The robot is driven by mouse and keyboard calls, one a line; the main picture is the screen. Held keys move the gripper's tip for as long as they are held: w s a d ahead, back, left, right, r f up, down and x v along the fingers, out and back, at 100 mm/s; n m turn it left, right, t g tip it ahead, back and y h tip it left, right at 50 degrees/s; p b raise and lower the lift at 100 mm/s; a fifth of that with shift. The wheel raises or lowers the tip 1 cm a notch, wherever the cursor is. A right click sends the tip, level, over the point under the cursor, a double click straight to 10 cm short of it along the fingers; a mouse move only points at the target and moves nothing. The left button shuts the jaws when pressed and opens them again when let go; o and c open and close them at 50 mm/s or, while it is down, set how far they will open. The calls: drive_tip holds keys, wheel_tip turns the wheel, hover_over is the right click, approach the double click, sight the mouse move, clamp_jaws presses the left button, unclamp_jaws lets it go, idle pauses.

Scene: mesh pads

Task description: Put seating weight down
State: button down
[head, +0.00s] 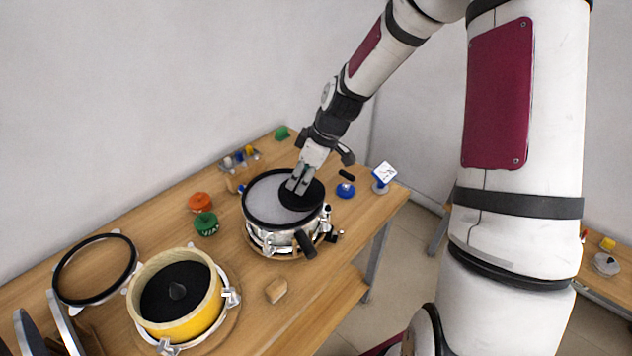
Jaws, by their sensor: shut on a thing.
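The seating weight, a round black disc (308,198), is at the right part of the pale mesh head (268,192) of a silver-shelled drum (262,238) with a black hoop. My gripper (298,189) reaches down from above and is shut on the middle of the disc. The fingers hide whatever they grip there. I cannot tell whether the disc touches the mesh or hangs just above it. The disc looks roughly level and overlaps the hoop's right side in the picture.
A yellow drum (189,324) with a dark inside stands at front left, beside a loose black hoop (62,277). Orange (199,202) and green (206,223) pots, a wooden block (275,291), a blue round item (345,190) and a small sign (383,175) surround the silver drum.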

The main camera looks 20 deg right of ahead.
drive_tip(key=shift+w+a+f+p, duration=0.1)
drive_tip(key=shift+w+a+f, duration=0.55)
drive_tip(key=shift+w, duration=0.25)
drive_tip(key=shift+w+a+f+p, duration=0.1)
drive_tip(key=shift+w+a+f, duration=0.5)
drive_tip(key=shift+w, duration=0.35)
drive_tip(key=shift+w+a+f+p, duration=0.1)
drive_tip(key=shift+w+a+f, duration=0.5)
drive_tip(key=shift+w, duration=0.3)
drive_tip(key=shift+f, duration=0.15)
drive_tip(key=c, duration=1.2)
unclamp_jaws()
drive_tip(key=shift+s+f, duration=0.1)
drive_tip(key=shift+s, duration=0.05)
drive_tip(key=v, duration=1.2)
drive_tip(key=s+a+r+m+h, duration=0.3)
drive_tip(key=s+r+m, duration=0.2)
drive_tip(key=s+r, duration=0.95)
drive_tip(key=s+r+m, duration=0.1)
drive_tip(key=s, duration=0.3)
drive_tip(key=s+r+m+t, duration=0.1)
drive_tip(key=s+m, duration=0.1)
drive_tip(key=s, duration=0.3)
drive_tip(key=s+r+m+t, duration=0.1)
drive_tip(key=s, duration=0.4)
drive_tip(key=shift+s+a+r+m+b, duration=0.15)
drive_tip(key=shift+a+r+m+b, duration=0.05)
drive_tip(key=shift+m+b, duration=0.15)
